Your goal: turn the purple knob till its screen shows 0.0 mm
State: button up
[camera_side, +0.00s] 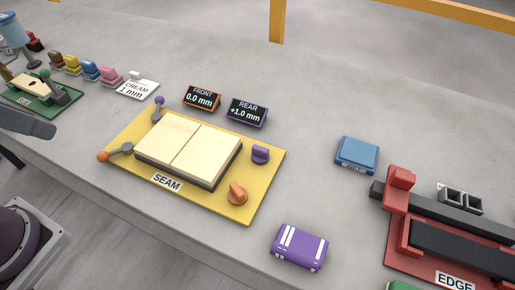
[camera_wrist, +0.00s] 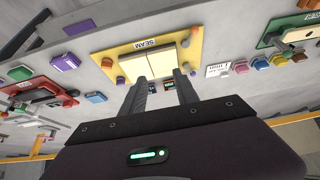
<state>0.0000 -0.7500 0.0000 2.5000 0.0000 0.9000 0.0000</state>
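The purple knob (camera_side: 260,154) stands on the right edge of the yellow SEAM board (camera_side: 140,125), behind the orange knob (camera_side: 237,193). The purple-framed REAR screen (camera_side: 247,112) behind the board reads +1.0 mm. The orange-framed FRONT screen (camera_side: 202,97) reads 0.0 mm. In the wrist view the purple knob (camera_wrist: 121,81) shows left of my gripper (camera_wrist: 162,77). My gripper's fingers are apart, with nothing held between them. They appear well away from the knob.
Two cream plates (camera_side: 188,145) lie on the board, with purple-ball (camera_side: 159,100) and orange-ball (camera_side: 103,156) levers at its left. A purple case (camera_side: 299,248), blue box (camera_side: 357,154) and red EDGE fixture (camera_side: 400,200) stand right.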

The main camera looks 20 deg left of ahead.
dwell(0.5)
jog(key=n+g, duration=0.6)
jog(key=n, duration=1.2)
send_over(260, 148)
jog(key=f, duration=1.7)
jog(key=shift+a, duration=0.2)
jog(key=f, duration=0.7)
jog(key=shift+d, duration=0.25)
jog(key=shift+f, duration=0.45)
grip_shut()
